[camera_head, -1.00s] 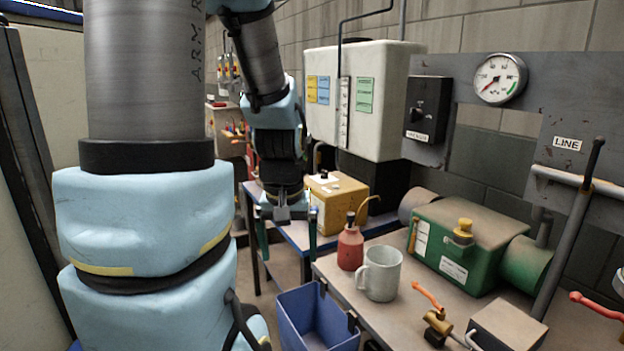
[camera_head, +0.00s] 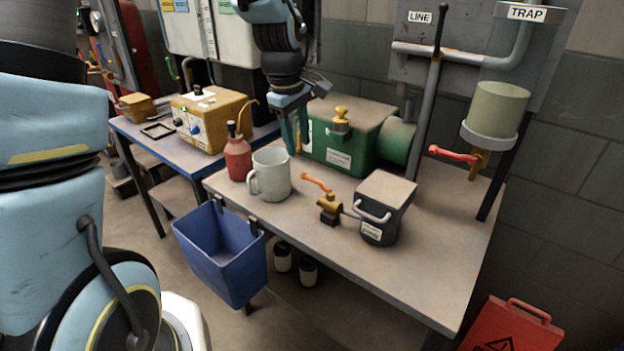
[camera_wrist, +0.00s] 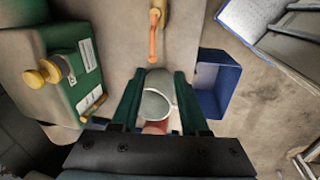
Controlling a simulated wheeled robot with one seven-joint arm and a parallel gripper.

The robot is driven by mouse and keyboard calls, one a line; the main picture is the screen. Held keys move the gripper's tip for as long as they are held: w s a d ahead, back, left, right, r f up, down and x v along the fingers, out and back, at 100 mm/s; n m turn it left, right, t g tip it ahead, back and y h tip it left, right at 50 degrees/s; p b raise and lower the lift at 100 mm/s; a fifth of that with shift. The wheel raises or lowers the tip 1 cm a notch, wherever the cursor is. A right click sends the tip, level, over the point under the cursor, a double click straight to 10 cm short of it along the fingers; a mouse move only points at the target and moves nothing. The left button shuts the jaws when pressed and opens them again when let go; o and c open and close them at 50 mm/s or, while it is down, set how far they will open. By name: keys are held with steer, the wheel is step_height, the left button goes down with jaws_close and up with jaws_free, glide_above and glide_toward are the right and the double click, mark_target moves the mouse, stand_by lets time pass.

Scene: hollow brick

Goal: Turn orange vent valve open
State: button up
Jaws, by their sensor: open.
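A brass valve (camera_head: 330,207) with an orange lever handle (camera_head: 316,182) stands on the bench, beside a small grey box. The handle slants up to the left. In the wrist view the orange handle (camera_wrist: 153,42) lies ahead of the fingertips, apart from them. A second red-orange lever (camera_head: 454,153) sits under the trap cup on the wall; I see no label telling which is the vent valve. My gripper (camera_head: 295,146) is open above the bench, near the mug and green tank. In the wrist view my gripper (camera_wrist: 156,74) has the mug below, between its fingers.
A grey-white mug (camera_head: 271,174) and a red bottle (camera_head: 237,155) stand left of the valve. The green tank (camera_head: 347,135) is behind. The grey box (camera_head: 384,205) with a handle is right of the valve. A blue bin (camera_head: 222,250) hangs at the bench's front edge. The right bench top is clear.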

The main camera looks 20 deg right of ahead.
mark_target(313, 179)
steer(key=shift+n, duration=0.3)
steer(key=d+f+p, duration=0.1)
steer(key=f, duration=0.2)
steer(key=d+f, duration=0.1)
steer(key=f, duration=0.3)
steer(key=d+f+p, duration=0.1)
steer(key=f, duration=0.2)
steer(key=shift+w+d+f+p, duration=0.25)
steer(key=shift+d+f+p, duration=0.1)
steer(key=shift+d, duration=0.05)
jaws_close()
stand_by(0.8)
